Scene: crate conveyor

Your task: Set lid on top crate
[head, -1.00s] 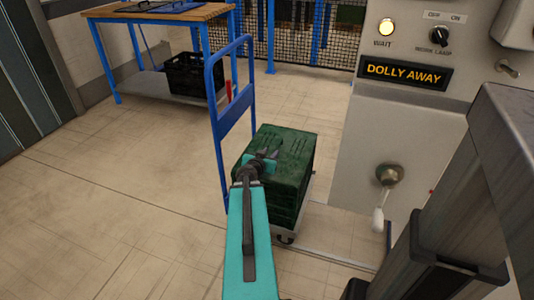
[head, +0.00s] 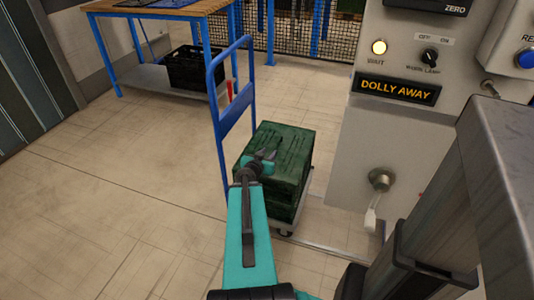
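A dark green crate stack (head: 284,180) stands on a low dolly with a blue push handle (head: 216,115). Its top face (head: 290,140) is closed and green, and looks like a lid, though I cannot tell whether it is fully seated. My gripper (head: 265,158) is above the near left part of this top face, at the end of my teal arm. The gripper is small and partly hidden by my wrist. I cannot see whether its fingers touch the lid or hold anything.
A grey machine panel (head: 345,150) with a "DOLLY AWAY" sign (head: 397,89) and a crank handle (head: 376,195) stands close on the right. A wooden-topped workbench (head: 170,10) with a black crate (head: 193,68) on its shelf is behind. The floor on the left is clear.

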